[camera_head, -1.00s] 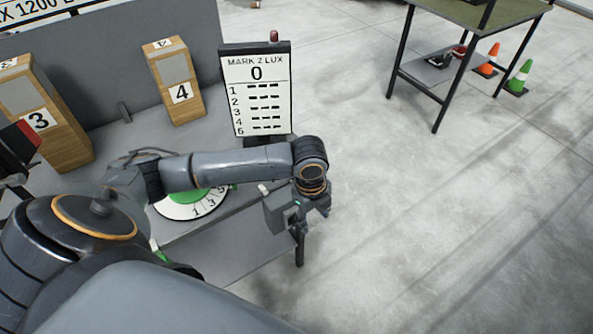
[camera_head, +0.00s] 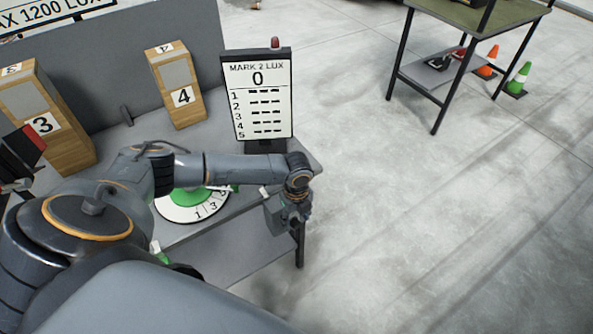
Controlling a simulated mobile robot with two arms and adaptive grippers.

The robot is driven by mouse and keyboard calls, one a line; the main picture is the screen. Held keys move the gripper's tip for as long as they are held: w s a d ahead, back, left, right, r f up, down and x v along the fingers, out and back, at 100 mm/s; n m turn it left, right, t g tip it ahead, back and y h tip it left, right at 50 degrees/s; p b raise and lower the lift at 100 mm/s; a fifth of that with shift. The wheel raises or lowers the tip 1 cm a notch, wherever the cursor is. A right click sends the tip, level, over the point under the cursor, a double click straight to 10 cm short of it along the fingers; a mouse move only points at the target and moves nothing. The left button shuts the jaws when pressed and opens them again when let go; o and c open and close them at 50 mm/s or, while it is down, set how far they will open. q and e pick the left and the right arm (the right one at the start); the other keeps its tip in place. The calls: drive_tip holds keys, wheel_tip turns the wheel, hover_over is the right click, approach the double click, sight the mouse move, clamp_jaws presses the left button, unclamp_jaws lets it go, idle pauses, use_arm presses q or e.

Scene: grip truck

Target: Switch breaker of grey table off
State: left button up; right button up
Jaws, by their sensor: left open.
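The grey table (camera_head: 232,228) stands at the left, with its front right corner just behind my left gripper (camera_head: 297,224). My left arm reaches across the tabletop from the left. The gripper is open and hangs at the table's right edge, pointing down, with nothing seen between its fingers. A small white piece (camera_head: 264,191) lies near that edge beside the gripper; I cannot tell whether it is the breaker. No part is clearly recognisable as the breaker, and my arm hides much of the tabletop. My right gripper is out of view.
A dial with a green centre (camera_head: 181,211) is partly under my arm. A "MARK 2 LUX" board (camera_head: 258,95) stands at the table's back right. Wooden blocks numbered 3 (camera_head: 70,145) and 4 (camera_head: 187,115) stand behind. A second table (camera_head: 470,12) and cones are far right; the floor between is clear.

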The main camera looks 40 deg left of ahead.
use_arm(q)
drive_tip(key=shift+f, duration=1)
clamp_jaws()
